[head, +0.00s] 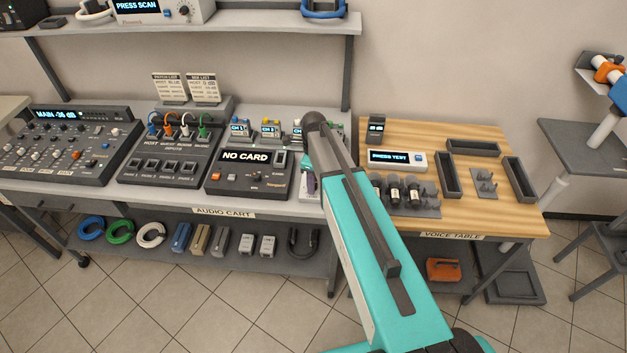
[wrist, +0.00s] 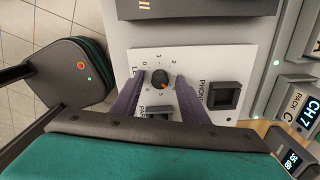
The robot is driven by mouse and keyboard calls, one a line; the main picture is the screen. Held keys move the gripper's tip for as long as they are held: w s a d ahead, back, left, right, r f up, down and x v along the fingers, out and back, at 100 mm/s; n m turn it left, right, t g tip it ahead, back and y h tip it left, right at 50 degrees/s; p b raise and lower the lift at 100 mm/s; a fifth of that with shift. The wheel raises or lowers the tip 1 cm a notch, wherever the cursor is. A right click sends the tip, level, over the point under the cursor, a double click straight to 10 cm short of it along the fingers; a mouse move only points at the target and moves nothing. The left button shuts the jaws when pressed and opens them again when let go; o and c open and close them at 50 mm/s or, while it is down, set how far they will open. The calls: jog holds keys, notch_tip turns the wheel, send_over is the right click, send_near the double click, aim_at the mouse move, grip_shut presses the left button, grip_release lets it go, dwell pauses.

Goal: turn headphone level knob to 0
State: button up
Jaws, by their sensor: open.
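The headphone level knob (wrist: 159,80) is small, round and dark, on a white panel (wrist: 215,60) marked PHONES in the wrist view. Printed numbers ring it. Its orange mark sits on its lower right side in the picture, away from the 0; the exact number is unclear. My gripper (wrist: 159,77) is open, with one purple finger on each side of the knob. I cannot tell whether either finger touches it. In the head view my gripper (head: 310,186) points down at the right end of the audio cart, and my arm hides the knob.
A square dark PHONES socket (wrist: 225,96) is right of the knob. A NO CARD recorder (head: 248,172) stands left of my gripper, and channel packs (head: 270,130) stand behind it. The wooden voice table (head: 480,135) is to the right.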

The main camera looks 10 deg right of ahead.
jog(key=shift+c, duration=0.2)
grip_shut()
